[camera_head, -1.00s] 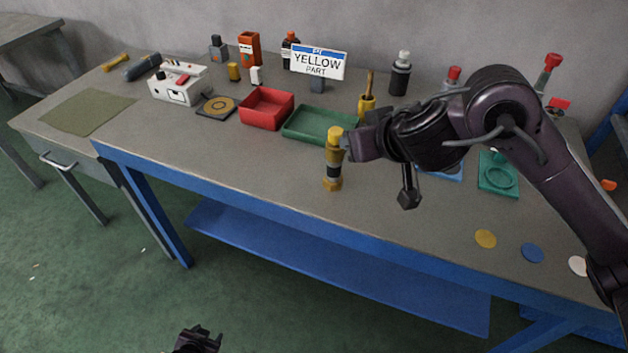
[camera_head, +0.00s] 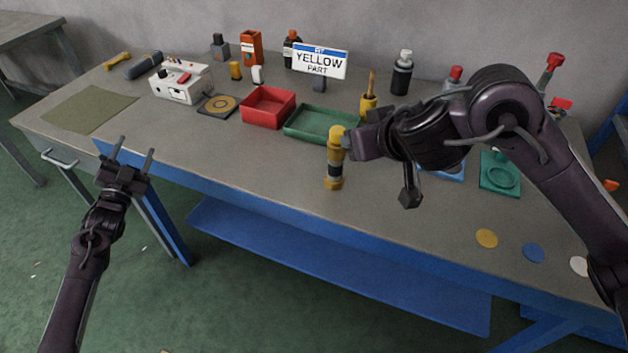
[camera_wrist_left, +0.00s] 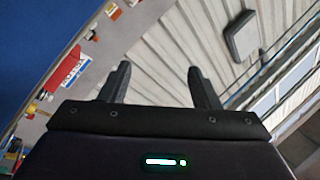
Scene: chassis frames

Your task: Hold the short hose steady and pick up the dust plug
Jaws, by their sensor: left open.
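The short hose (camera_head: 334,169), yellowish with a dark band and a brass-coloured foot, stands upright on the bench near its front edge. A yellow cap, which looks like the dust plug (camera_head: 337,132), sits at its top. My right gripper (camera_head: 348,144) is at the upper part of the hose from the right; its fingertips are too hidden to show whether they close on it. My left gripper (camera_head: 134,149) is open and empty, fingers up, in front of the bench's left part, well left of the hose. Its open fingers also show in the left wrist view (camera_wrist_left: 158,74).
Behind the hose are a green tray (camera_head: 292,134) and a red bin (camera_head: 246,122). A white box with switches (camera_head: 178,96) and a "YELLOW PART" sign (camera_head: 319,62) stand further back. Coloured discs (camera_head: 486,239) lie at the front right. The bench front left of the hose is clear.

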